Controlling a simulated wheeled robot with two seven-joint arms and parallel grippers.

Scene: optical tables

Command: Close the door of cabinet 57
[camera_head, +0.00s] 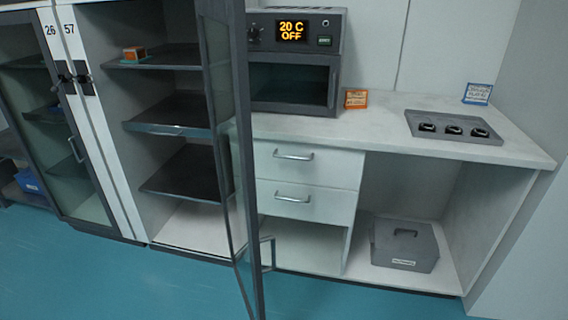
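Cabinet 57 (107,130) stands at the left, with the label "57" at the top of its white left frame. Its glass door (236,130) with a dark frame is swung wide open, hinged on the cabinet's right side and jutting out toward me. A door handle (267,253) shows low on the door's free edge. Inside are several dark shelves (180,125), and a small orange box (134,53) sits on the upper one. Neither of my grippers is in view.
Cabinet 26 (88,205), with a dark-framed glass door, stands left of cabinet 57. To the right is a white counter (375,130) with an oven (293,85) reading "20 C OFF" and drawers (305,168) below. A grey box (405,245) sits underneath. The teal floor (130,275) in front is clear.

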